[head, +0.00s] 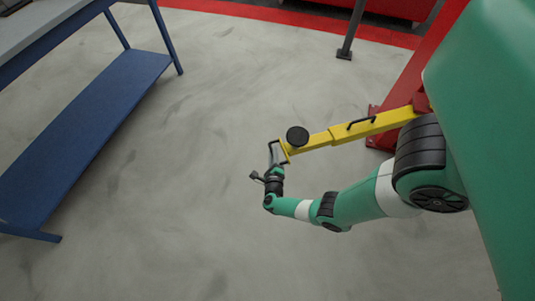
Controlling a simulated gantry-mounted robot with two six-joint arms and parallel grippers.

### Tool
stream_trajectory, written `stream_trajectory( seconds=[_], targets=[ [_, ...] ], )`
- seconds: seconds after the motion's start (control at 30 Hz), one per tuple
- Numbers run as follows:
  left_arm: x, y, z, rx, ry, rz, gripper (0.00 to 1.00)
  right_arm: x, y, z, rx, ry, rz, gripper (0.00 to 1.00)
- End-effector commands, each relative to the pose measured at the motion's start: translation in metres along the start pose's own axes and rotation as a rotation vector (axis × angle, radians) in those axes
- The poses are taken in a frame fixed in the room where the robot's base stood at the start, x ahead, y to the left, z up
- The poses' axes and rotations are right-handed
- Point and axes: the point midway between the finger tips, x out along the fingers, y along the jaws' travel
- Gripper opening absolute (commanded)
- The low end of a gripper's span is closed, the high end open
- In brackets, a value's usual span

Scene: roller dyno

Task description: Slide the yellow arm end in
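The yellow arm (362,129) is a telescoping bar. It reaches left from a red post and carries a small black handle on top. Its thinner end section (318,141) sticks out of the thicker sleeve, and a round black pad (297,137) sits near the tip. My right gripper (278,153) is at the left tip of the yellow arm, its grey fingers right against or beside the end. The picture is too small to tell whether the fingers grip it, touch it or stand just clear. My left gripper is not in view.
The red post (420,75) stands at the right, partly hidden by my green body. A blue bench with a low shelf (90,130) is at the left. A dark grey leg (349,35) stands at the top. The pale floor (150,230) between is clear.

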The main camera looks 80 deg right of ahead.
Motion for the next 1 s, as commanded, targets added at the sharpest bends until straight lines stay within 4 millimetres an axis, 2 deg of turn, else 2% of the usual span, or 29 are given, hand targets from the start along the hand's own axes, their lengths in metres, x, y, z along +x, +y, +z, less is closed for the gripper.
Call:
stream_trajectory(
  seconds=[0.03, 0.1, 0.13, 0.47, 0.57, 0.8, 1.0],
  targets=[
    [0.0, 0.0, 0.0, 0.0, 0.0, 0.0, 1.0, 0.0, 0.0, 0.0, 0.0, 0.0, 0.0, 0.34],
    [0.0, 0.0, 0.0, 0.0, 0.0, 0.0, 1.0, 0.0, 0.0, 0.0, 0.0, 0.0, 0.001, 0.46],
    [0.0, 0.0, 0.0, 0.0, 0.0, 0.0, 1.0, 0.0, 0.0, 0.0, 0.0, -0.001, 0.001, 0.47],
    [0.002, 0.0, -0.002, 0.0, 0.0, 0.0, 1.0, -0.004, 0.0, 0.002, 0.0, -0.002, 0.003, 0.47],
    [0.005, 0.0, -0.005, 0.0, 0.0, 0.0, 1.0, -0.015, 0.0, 0.004, -0.001, -0.006, 0.005, 0.47],
    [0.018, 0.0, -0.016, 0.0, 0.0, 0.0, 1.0, -0.065, -0.001, 0.004, -0.003, -0.01, 0.007, 0.47],
    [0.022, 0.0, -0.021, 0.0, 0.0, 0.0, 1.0, -0.101, 0.0, 0.003, -0.001, -0.007, 0.005, 0.47]
  ],
)
